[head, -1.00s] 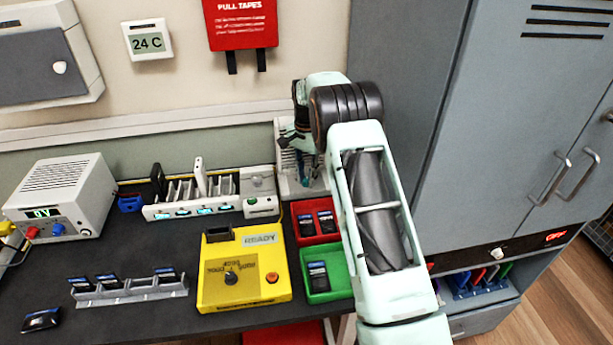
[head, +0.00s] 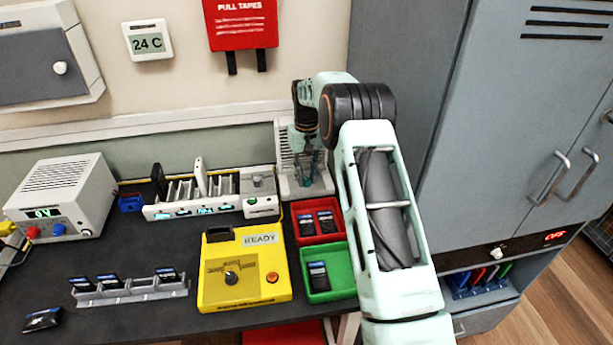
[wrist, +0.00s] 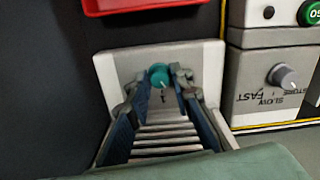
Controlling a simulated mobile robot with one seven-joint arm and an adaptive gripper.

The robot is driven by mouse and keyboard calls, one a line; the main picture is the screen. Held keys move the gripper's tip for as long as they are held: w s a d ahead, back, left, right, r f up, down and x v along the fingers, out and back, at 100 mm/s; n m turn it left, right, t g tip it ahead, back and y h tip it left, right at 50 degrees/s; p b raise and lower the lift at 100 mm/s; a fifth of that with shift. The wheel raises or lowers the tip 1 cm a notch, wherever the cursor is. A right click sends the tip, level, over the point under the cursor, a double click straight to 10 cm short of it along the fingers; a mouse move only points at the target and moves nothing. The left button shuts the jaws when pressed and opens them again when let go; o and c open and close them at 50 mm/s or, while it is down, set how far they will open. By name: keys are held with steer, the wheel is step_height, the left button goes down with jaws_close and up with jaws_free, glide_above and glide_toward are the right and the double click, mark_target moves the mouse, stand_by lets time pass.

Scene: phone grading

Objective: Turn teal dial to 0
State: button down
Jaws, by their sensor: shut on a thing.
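The teal dial (wrist: 159,76) is on the pale front face of a white vented unit (wrist: 108,66), with a small mark printed beside it. In the head view my gripper (head: 308,168) points down at the unit. The 0 mark cannot be read.
A red tray (head: 305,241) and a green tray (head: 345,285) lie in front of the unit. A charger strip (head: 225,209) with a grey SLOW/FAST knob (wrist: 283,76) stands beside it. A grey cabinet (head: 400,85) is close on the right.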

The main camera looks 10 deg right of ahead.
mark_target(307, 179)
steer(key=shift+n, duration=1.5)
steer(key=c, duration=1.7)
jaws_free()
steer(key=shift+r, duration=0.15)
step_height(307, 179, up, 12)
steer(key=shift+f, duration=0.1)
